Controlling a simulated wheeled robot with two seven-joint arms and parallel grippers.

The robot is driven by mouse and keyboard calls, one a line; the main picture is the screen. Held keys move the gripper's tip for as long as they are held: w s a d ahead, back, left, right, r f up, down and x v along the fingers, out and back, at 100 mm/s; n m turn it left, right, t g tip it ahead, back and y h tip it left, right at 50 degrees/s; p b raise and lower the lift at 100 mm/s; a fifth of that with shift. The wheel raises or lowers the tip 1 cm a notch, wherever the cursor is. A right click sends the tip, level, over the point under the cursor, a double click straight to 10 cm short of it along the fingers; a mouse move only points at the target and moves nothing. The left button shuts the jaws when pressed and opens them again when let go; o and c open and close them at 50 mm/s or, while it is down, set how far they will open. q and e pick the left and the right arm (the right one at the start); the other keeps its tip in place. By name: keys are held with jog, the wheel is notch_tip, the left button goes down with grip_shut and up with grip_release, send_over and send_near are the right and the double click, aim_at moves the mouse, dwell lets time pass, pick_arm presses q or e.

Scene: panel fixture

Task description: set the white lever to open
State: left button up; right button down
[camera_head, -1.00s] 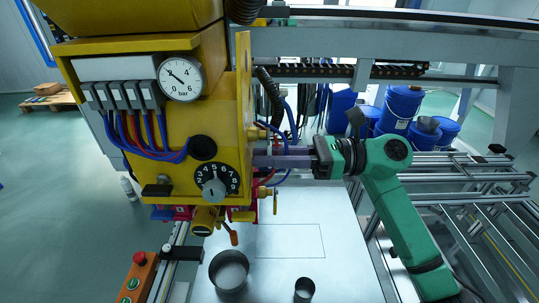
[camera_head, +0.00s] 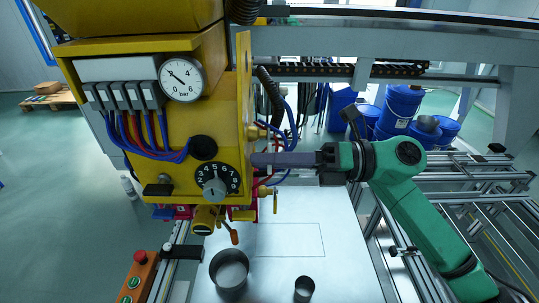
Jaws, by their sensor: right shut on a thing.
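The yellow fixture (camera_head: 170,180) stands at left in the head view, with a pressure gauge and a black numbered dial on its front. My right gripper (camera_head: 258,160) reaches in from the right with its dark grey-purple fingers at the fixture's right side. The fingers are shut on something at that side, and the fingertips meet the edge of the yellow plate. I cannot make out the white lever; it seems hidden by the fingers or the plate. My left gripper is not in view.
Blue and red hoses (camera_head: 288,115) hang close behind my right gripper. A pale work table (camera_head: 290,270) below carries two dark round cups (camera_head: 229,269) (camera_head: 304,289). An orange button box (camera_head: 138,278) stands at front left. Blue buckets (camera_head: 402,105) stand behind.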

aim_at(242, 149)
jog(key=r+m+p, duration=0.1)
jog(key=m, duration=0.1)
jog(key=r+m+p, duration=0.1)
jog(key=shift+s+m, duration=0.35)
jog(key=shift+m, duration=0.05)
jog(key=shift+s+r+m+p, duration=0.1)
jog(key=shift+r+m+p, duration=0.2)
jog(key=shift+m+p, duration=0.55)
jog(key=shift+r+m+p, duration=0.25)
jog(key=shift+m+p, duration=0.4)
jog(key=shift+m, duration=0.4)
jog(key=c, duration=0.8)
grip_release()
jog(key=shift+f, duration=0.1)
